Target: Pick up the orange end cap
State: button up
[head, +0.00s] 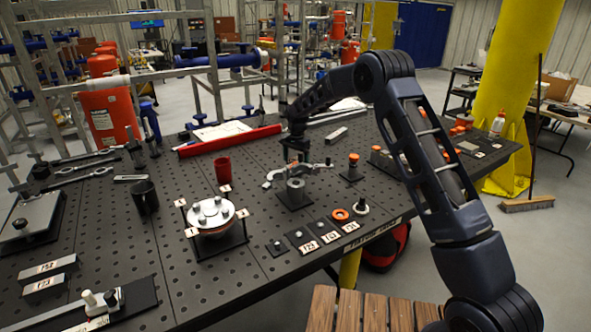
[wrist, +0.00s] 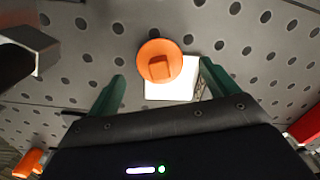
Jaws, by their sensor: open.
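An orange end cap (wrist: 159,62), round with a square raised knob, shows in the wrist view over a white square label (wrist: 172,88) on the dark perforated table. My gripper (wrist: 162,70) is open and empty, with one green finger on each side of the cap in the picture; I cannot tell its height above the cap. In the head view my gripper (head: 296,160) is over the middle of the table, near a grey cylinder on a dark base (head: 295,192). The cap beneath the gripper cannot be made out clearly there.
An orange-topped part (head: 354,158) and an orange ring (head: 340,214) are to the right of the gripper. A red cup (head: 222,169), a round flanged fixture (head: 212,213) and a long red bar (head: 230,141) are to the left. A grey block (wrist: 28,45) is at the wrist view's left.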

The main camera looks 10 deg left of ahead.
jog(key=shift+f, duration=1.45)
jog(key=c, duration=1.2)
jog(key=r+m, duration=0.1)
jog(key=r, duration=0.5)
jog(key=r+m+g, duration=0.1)
jog(key=r, duration=0.6)
jog(key=r+m, duration=0.2)
jog(key=r, duration=0.5)
jog(key=shift+w+y, duration=0.3)
jog(key=shift+y, duration=0.1)
jog(key=shift+c, duration=0.2)
notch_tip(320, 180, down, 20)
jog(key=shift+r, duration=0.2)
jog(key=shift+c, duration=1.3)
